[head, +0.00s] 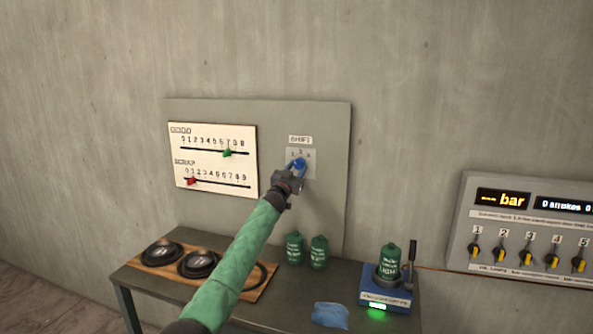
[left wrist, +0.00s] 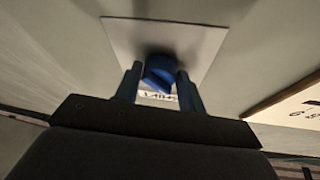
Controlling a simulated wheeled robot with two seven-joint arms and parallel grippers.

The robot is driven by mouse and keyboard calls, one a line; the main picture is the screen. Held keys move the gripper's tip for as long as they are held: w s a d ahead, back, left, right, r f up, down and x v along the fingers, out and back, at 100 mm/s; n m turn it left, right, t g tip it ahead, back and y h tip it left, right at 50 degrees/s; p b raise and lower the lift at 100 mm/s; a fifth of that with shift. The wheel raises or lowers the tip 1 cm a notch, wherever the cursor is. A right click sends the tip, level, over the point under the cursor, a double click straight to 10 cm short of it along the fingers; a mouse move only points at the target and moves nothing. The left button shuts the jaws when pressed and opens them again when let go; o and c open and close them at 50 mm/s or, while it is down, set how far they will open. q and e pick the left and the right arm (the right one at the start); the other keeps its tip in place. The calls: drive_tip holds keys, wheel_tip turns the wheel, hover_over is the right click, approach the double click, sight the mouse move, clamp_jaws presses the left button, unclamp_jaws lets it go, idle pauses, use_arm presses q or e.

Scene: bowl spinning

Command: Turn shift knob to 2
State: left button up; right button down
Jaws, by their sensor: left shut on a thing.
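The blue shift knob (head: 299,165) sits on a small light plate (head: 311,166) with number marks, under a SHIFT label (head: 300,140) on the grey wall panel. In the head view my left gripper (head: 294,171) reaches up to the knob and partly covers it. In the left wrist view the blue knob (left wrist: 159,71) is between the two fingers of my left gripper (left wrist: 158,85), which is shut on it. The exact number that the knob points to cannot be told. My right gripper is not in view.
A white board (head: 213,160) with green and red sliders is left of the plate. Below, a table (head: 275,290) holds black discs, green canisters (head: 318,252), a blue cloth (head: 330,315) and a blue device (head: 386,297). A grey control box (head: 530,231) is at right.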

use_arm(q)
drive_tip(key=shift+a+r, duration=0.1)
drive_tip(key=shift+a+r+m+g+h+p, duration=0.1)
drive_tip(key=shift+m+g+h+p, duration=0.35)
drive_tip(key=shift+m, duration=1.05)
drive_tip(key=shift+w+r+m+g+h, duration=0.1)
drive_tip(key=shift+m+g+h, duration=0.3)
drive_tip(key=shift+m, duration=0.2)
drive_tip(key=m+g+p, duration=0.1)
drive_tip(key=m, duration=0.1)
drive_tip(key=m+g+p, duration=0.1)
drive_tip(key=m, duration=0.1)
drive_tip(key=shift+a+r+m+h+p, duration=0.15)
drive_tip(key=shift+m+h+p, duration=0.2)
drive_tip(key=shift+m, duration=0.35)
drive_tip(key=shift+m+g+p, duration=0.45)
drive_tip(key=shift+m+p, duration=0.1)
drive_tip(key=shift+m, duration=0.25)
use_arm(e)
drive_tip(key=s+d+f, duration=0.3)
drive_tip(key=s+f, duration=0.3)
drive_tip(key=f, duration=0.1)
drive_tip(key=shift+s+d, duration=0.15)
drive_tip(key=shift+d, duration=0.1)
